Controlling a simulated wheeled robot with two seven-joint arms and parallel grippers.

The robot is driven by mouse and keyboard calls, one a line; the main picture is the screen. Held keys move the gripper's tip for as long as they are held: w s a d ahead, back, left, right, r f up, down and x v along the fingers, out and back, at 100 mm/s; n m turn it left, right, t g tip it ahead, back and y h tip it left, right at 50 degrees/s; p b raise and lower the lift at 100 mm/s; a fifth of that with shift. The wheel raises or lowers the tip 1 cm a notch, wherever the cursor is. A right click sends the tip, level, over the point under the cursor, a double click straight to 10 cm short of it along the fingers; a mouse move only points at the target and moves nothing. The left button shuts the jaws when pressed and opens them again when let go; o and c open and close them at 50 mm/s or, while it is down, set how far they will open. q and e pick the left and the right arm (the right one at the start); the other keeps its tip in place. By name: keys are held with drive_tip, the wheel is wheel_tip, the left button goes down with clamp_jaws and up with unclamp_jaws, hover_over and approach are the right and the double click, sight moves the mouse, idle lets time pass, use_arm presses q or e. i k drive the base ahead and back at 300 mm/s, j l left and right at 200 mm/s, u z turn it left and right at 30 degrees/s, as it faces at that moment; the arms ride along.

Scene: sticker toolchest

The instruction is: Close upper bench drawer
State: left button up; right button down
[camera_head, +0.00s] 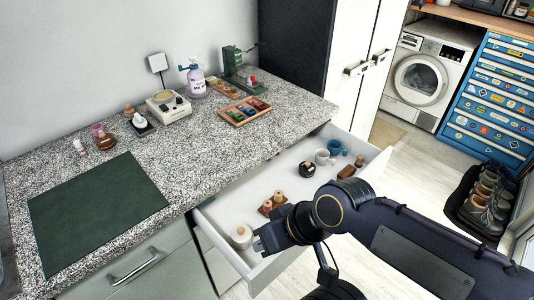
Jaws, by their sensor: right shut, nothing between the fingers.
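The upper bench drawer (228,203) is white and stands pulled far out from under the speckled stone worktop. Inside it are a white roll (241,237), wooden pieces on a small block (272,203), a black round item (307,169), a grey-white mug (323,157), a blue mug (336,147) and a brown block (346,171). My right gripper (259,246) is shut and empty at the drawer's near front corner, beside the white roll. Whether it touches the drawer front cannot be told. My right arm hides much of the drawer front. My left gripper is out of view.
The worktop (200,150) holds a green mat (97,200), a spray bottle (196,78), a wooden tray (244,110) and small tools. A closed cabinet front with a handle (133,267) is at lower left. A shoe tray (480,204) lies on the floor at right.

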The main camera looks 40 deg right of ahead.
sight(239, 202)
drive_tip(key=z, duration=2.05)
drive_tip(key=k+j+z, duration=0.2)
drive_tip(key=k, duration=0.25)
drive_tip(key=j, duration=0.1)
